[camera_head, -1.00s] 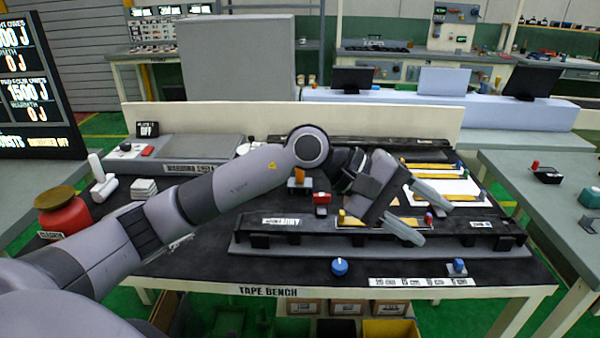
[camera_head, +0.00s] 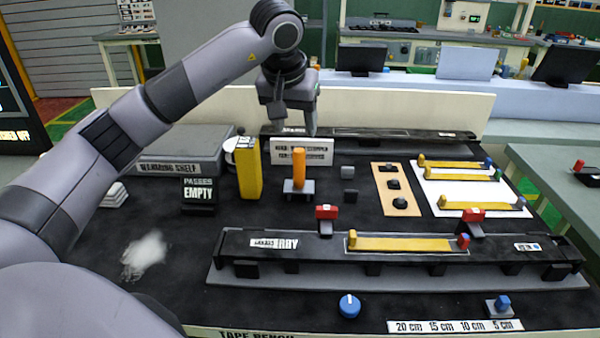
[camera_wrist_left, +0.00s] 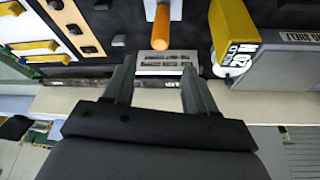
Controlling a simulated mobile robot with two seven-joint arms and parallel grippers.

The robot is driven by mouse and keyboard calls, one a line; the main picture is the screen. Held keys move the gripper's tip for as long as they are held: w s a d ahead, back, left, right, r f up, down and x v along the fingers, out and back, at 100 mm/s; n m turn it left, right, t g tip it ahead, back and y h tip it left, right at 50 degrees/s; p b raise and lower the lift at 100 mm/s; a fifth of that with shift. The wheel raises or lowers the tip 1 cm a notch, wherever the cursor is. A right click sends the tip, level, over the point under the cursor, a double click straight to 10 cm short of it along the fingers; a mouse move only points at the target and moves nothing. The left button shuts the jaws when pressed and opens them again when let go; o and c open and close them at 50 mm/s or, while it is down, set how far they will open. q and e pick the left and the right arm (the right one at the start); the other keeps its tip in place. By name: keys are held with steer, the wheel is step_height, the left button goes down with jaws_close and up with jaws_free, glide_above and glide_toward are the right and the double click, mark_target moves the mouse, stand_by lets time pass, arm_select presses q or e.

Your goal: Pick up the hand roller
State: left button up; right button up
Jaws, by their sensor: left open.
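An upright orange handle on a grey base, which looks like the hand roller (camera_head: 298,170), stands on the black bench behind the long rail. In the left wrist view the orange handle (camera_wrist_left: 161,27) shows at the top, beyond the fingertips. My left gripper (camera_head: 291,128) hangs with its fingers pointing down, above and behind the handle in the picture, apart from it. In the left wrist view my left gripper (camera_wrist_left: 158,75) is open, with nothing between its fingers; a small sign shows through the gap. My right gripper is not in view.
A yellow box (camera_head: 249,170) stands just left of the handle, and a lettered sign (camera_head: 302,151) behind it. The long black rail (camera_head: 400,248) with red clips (camera_head: 326,213) lies in front. A dark "EMPTY" sign (camera_head: 198,192) stands farther left.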

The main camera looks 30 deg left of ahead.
mark_target(300, 166)
arm_select(q)
steer(key=f, duration=0.2)
steer(key=f+b, duration=0.1)
steer(key=f, duration=0.1)
steer(key=shift+w+a+b, duration=0.15)
steer(key=shift+w+b, duration=0.05)
steer(key=shift+b, duration=0.1)
steer(key=shift+s+d+f+b, duration=0.3)
steer(key=shift+s+f+b, duration=0.15)
steer(key=shift+b, duration=0.45)
steer(key=shift+w+f, duration=0.1)
steer(key=shift+f, duration=0.2)
steer(key=x, duration=0.6)
steer(key=shift+w+f, duration=0.2)
steer(key=shift+w, duration=0.05)
steer(key=shift+w+a+f, duration=0.1)
steer(key=shift+w+f, duration=0.05)
steer(key=shift+f, duration=0.15)
steer(key=shift+c, duration=1)
steer(key=shift+r, duration=0.1)
jaws_close()
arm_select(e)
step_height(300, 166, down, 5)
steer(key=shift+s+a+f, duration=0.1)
